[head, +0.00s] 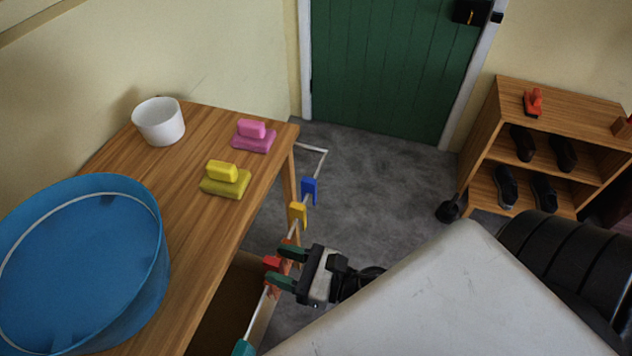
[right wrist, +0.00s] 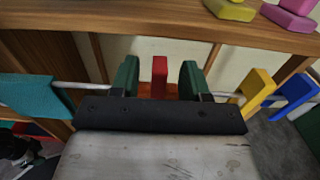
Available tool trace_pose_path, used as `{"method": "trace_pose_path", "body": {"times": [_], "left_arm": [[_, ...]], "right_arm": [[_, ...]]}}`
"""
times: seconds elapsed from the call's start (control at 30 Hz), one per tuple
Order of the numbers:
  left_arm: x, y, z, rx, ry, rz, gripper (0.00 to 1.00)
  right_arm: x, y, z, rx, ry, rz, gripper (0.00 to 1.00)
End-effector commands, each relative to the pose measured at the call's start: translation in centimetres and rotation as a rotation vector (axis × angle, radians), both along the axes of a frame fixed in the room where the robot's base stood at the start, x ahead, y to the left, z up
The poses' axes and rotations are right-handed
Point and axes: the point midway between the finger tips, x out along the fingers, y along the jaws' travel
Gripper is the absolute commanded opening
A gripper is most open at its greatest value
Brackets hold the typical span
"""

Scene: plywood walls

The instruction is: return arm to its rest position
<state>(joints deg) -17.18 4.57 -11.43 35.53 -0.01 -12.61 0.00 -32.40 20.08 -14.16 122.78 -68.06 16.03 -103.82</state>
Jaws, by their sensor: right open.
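My right gripper (head: 284,267) is at the lower middle of the head view, beside the table's front side. Its two green fingers are open. A red clip (head: 271,262) hangs on a thin white rail there. In the right wrist view, the red clip (right wrist: 159,76) stands between the open fingers (right wrist: 155,80), with a gap on both sides. My left gripper is not in view.
The rail also carries blue (head: 310,190), yellow (head: 297,214) and teal (head: 243,348) clips. The wooden table (head: 200,225) holds a blue tub (head: 85,265), a white bucket (head: 159,121), and pink (head: 252,136) and yellow (head: 224,180) pieces. A shoe shelf (head: 550,120) stands right.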

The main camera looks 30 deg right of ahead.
Motion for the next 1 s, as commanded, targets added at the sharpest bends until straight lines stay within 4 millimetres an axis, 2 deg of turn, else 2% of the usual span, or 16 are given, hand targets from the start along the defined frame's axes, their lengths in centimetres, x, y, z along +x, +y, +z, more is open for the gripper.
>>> {"method": "trace_pose_path", "body": {"times": [0.03,0.23,0.3,0.5,0.77,0.87,0.97,1.0], "left_arm": [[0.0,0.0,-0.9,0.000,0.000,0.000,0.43],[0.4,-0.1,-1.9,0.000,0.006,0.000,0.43],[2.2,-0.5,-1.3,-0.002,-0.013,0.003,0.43],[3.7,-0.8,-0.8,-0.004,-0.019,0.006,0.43],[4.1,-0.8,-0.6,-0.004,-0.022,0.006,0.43],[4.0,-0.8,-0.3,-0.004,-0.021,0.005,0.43],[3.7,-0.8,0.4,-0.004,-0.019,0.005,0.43],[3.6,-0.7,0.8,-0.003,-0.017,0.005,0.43]], "right_arm": [[-0.9,-0.6,-0.5,0.001,0.004,0.000,0.46],[-3.6,-2.7,-0.3,0.000,0.002,0.000,0.46],[-4.1,-3.2,-0.2,0.000,0.001,-0.001,0.46],[-5.1,-3.9,-0.1,0.001,0.000,0.001,0.46],[-5.3,-4.1,0.0,0.003,0.002,-0.001,0.46],[-4.9,-4.5,-0.9,0.046,0.057,-0.025,0.46],[-4.1,-5.6,-3.6,0.171,0.203,-0.096,0.46],[-3.7,-6.3,-5.2,0.247,0.289,-0.142,0.46]]}}
